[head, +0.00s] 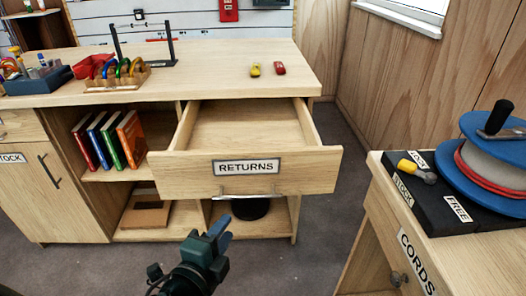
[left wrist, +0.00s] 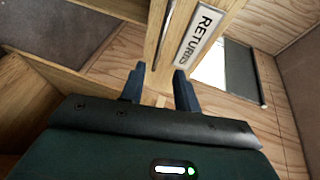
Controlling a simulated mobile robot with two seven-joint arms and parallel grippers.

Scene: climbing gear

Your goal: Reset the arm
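My left gripper (head: 222,222) is at the lower middle of the head view, in front of and below the open RETURNS drawer (head: 175,176). In the left wrist view its two blue fingers (left wrist: 160,86) stand apart with nothing between them. The drawer is pulled well out and its visible inside is empty. Its metal handle (head: 248,196) lies along the lower edge of the front; it also shows in the left wrist view (left wrist: 163,38), beyond the fingertips and apart from them. My right gripper is in neither view.
The counter (head: 210,72) carries a yellow and a red item (head: 279,68) at right and a wooden rack (head: 117,80) at left. Books (head: 130,136) stand on a shelf below. At right, the cords table (head: 380,210) holds a blue reel (head: 500,140). Grey floor (head: 320,215) lies clear between.

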